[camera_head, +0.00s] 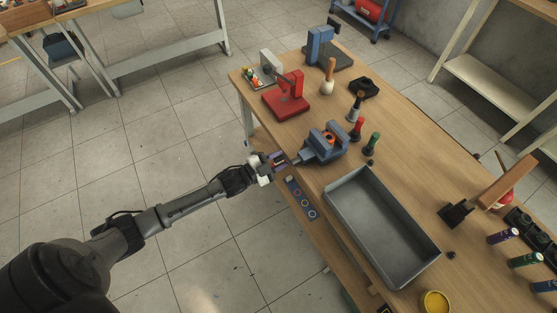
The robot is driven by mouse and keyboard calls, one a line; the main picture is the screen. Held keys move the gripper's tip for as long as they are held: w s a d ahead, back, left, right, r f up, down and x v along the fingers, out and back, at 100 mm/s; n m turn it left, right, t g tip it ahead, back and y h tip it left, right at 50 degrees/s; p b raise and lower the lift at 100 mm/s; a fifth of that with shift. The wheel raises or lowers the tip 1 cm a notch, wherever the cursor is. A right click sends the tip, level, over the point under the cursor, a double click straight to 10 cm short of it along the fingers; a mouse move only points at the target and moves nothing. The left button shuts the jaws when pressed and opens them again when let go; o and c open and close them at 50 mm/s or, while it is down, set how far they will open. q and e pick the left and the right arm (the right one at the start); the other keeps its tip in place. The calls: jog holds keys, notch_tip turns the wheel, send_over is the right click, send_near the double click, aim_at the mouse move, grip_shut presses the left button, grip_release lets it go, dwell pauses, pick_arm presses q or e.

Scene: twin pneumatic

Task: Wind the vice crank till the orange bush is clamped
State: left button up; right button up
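The blue-grey vice (322,149) stands at the left edge of the wooden workbench, near its middle. The orange bush (328,136) shows as a small ring at the vice jaws. I cannot tell whether the jaws touch it. My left arm reaches in from the lower left, and its gripper (278,161) is at the crank end of the vice, just off the bench edge. The crank is small and mostly hidden by the fingers, so I cannot tell whether they grip it. My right gripper is not in view.
A grey metal tray (382,228) lies right of the vice. Red and green-handled tools (357,130) stand just behind it. A red press (286,97) and a blue press (321,46) stand farther back. A strip with rings (301,199) sits below the bench edge.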

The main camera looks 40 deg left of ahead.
pick_arm(q)
jog(key=shift+o, duration=0.8)
jog(key=shift+f, duration=0.1)
jog(key=p+v, duration=0.2)
jog(key=v, duration=1.1)
jog(key=shift+s+a, duration=0.2)
jog(key=shift+s, duration=0.15)
